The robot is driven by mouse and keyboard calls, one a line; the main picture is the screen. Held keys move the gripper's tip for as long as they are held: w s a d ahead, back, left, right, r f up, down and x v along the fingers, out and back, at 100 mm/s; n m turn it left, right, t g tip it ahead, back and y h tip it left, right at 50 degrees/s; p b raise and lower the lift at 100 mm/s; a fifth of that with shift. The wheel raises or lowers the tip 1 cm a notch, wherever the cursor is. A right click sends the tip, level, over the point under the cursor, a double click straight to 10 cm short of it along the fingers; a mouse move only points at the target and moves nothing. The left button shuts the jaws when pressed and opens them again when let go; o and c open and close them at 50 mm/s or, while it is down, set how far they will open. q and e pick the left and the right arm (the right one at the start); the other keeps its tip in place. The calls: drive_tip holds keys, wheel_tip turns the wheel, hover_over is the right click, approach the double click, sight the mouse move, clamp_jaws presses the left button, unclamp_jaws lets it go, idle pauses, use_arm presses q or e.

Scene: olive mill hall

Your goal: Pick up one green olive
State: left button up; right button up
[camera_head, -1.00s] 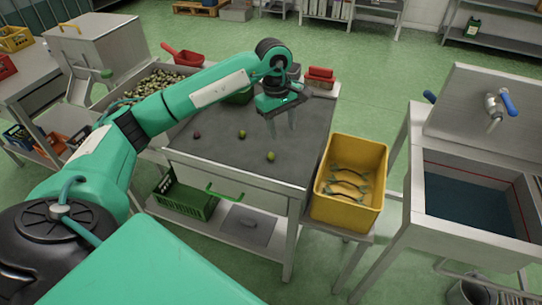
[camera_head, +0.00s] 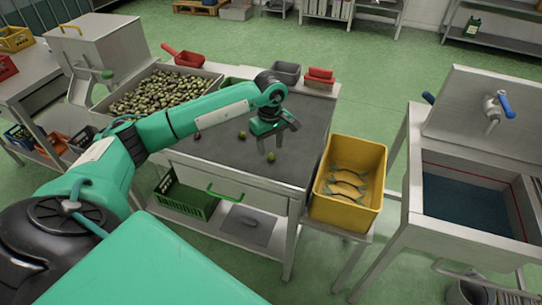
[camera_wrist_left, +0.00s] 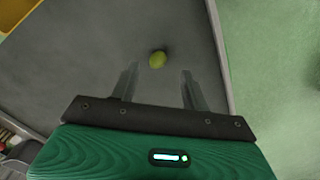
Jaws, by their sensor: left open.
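A green olive (camera_head: 271,157) lies on the dark top of the sorting table (camera_head: 225,155), near its front right part. My left gripper (camera_head: 270,148) is open and empty, pointing down just above and behind this olive. In the left wrist view the olive (camera_wrist_left: 157,59) shows just beyond the two fingertips (camera_wrist_left: 160,74), in line with the gap between them; no contact is visible. A second green olive (camera_head: 242,134) and a dark reddish olive (camera_head: 197,136) lie further left on the table. My right gripper is not in view.
A tray full of olives (camera_head: 207,71) stands at the back left. A yellow crate (camera_head: 346,218) with leafy-looking pieces sits right of the table, beside a steel sink (camera_head: 428,195). A grey container (camera_head: 287,72) and red objects (camera_head: 319,76) stand at the back edge.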

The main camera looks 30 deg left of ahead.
sight(271, 154)
use_arm(q)
drive_tip(key=f, duration=0.4)
drive_tip(key=shift+w+p, duration=0.2)
drive_tip(key=shift+p, duration=0.15)
drive_tip(key=shift+r, duration=0.1)
clamp_jaws()
